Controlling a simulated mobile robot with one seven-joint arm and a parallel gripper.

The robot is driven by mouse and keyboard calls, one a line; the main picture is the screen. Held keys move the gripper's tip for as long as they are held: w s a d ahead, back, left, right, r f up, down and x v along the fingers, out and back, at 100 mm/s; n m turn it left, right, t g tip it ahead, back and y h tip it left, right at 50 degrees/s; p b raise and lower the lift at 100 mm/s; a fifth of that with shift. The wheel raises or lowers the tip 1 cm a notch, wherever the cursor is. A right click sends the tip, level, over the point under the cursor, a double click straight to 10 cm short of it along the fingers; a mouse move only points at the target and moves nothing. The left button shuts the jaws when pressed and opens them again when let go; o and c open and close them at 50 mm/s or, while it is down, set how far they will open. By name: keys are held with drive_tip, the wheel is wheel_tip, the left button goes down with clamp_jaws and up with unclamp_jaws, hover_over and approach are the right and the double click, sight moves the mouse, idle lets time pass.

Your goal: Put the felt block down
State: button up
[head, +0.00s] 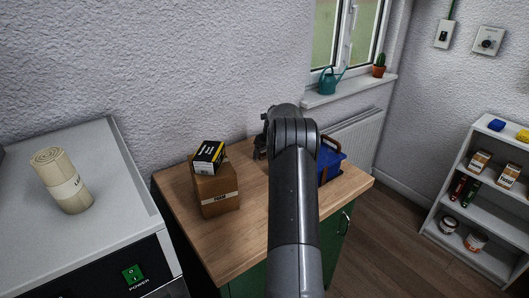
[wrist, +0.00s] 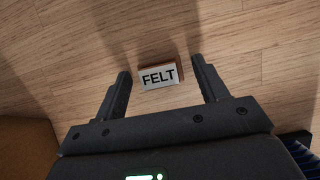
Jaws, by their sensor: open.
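The felt block (wrist: 159,75) shows in the wrist view as a small brown block with a white label reading FELT. It lies on the wooden worktop (wrist: 65,50). My gripper (wrist: 163,83) is open, with one finger on each side of the block and a gap on both sides. In the head view my arm hides the block and most of my gripper (head: 262,148).
A cardboard box (head: 214,190) with a black and yellow box (head: 208,157) on top stands on the worktop left of my arm. A blue container (head: 329,160) stands to the right. The worktop's front left is clear.

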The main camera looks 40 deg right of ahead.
drive_tip(key=v, duration=1.2)
drive_tip(key=s+a+r+n, duration=0.4)
drive_tip(key=a+r+n, duration=0.1)
drive_tip(key=a, duration=0.4)
drive_tip(key=s+a+r+n, duration=0.4)
drive_tip(key=a+r+n, duration=0.15)
drive_tip(key=a, duration=0.35)
drive_tip(key=s+a+r+n, duration=0.4)
drive_tip(key=a+n, duration=0.2)
drive_tip(key=a, duration=0.3)
drive_tip(key=s+a+f+n, duration=0.1)
drive_tip(key=s+a+n, duration=0.4)
drive_tip(key=s, duration=0.3)
drive_tip(key=s+a+f+n, duration=0.2)
drive_tip(key=s+a+n, duration=0.4)
drive_tip(key=s+n, duration=0.2)
drive_tip(key=s+a+f+n+t, duration=0.1)
drive_tip(key=s+a+f+n, duration=0.1)
drive_tip(key=s+a+n, duration=0.3)
drive_tip(key=s+n, duration=0.1)
drive_tip(key=s, duration=0.3)
drive_tip(key=shift+s+a, duration=0.25)
drive_tip(key=shift+s, duration=0.1)
drive_tip(key=shift+n, duration=0.25)
